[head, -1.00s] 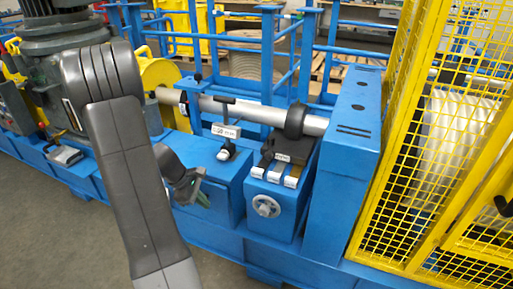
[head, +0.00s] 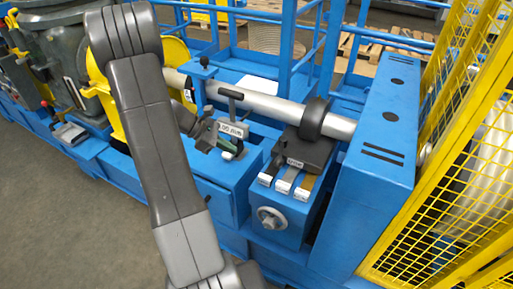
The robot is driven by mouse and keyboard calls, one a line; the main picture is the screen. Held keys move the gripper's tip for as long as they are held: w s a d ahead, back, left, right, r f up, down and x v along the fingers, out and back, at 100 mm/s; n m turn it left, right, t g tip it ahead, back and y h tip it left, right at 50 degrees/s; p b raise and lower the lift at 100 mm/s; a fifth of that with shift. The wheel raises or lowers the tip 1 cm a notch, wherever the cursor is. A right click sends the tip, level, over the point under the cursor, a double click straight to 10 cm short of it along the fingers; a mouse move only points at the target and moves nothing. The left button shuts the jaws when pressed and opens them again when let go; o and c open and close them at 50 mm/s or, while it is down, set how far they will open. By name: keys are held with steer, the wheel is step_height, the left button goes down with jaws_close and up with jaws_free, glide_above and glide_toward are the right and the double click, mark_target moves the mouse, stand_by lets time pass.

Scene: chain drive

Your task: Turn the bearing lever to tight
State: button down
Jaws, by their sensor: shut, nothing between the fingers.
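My gripper (head: 226,146) is shut and empty, in front of the blue housing, beside a small white label plate (head: 233,128) whose print I cannot read surely. A black T-shaped handle (head: 231,94) stands just above that plate, in front of the steel shaft (head: 265,103). A black ring-like bearing (head: 314,118) sits around the shaft to the right, over a dark block (head: 304,150) with a small label. Which part is the bearing lever, and its setting, I cannot tell surely. The fingers partly hide what lies below the plate.
A blue box with several labelled tabs (head: 284,187) and a round handwheel (head: 271,217) stands right of my gripper. A tall blue housing (head: 378,150) and yellow mesh guard (head: 450,190) bound the right. Blue rails stand behind. Floor at lower left is clear.

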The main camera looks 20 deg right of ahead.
mark_target(281, 151)
steer(key=x, duration=0.4)
steer(key=d+r+x, duration=0.1)
steer(key=x, duration=0.2)
steer(key=s+r+x, duration=0.1)
steer(key=x, duration=0.3)
steer(key=shift+d+f, duration=0.2)
steer(key=shift+d, duration=0.25)
steer(key=shift+s+d, duration=0.15)
steer(key=shift+d, duration=0.2)
steer(key=shift+s, duration=0.1)
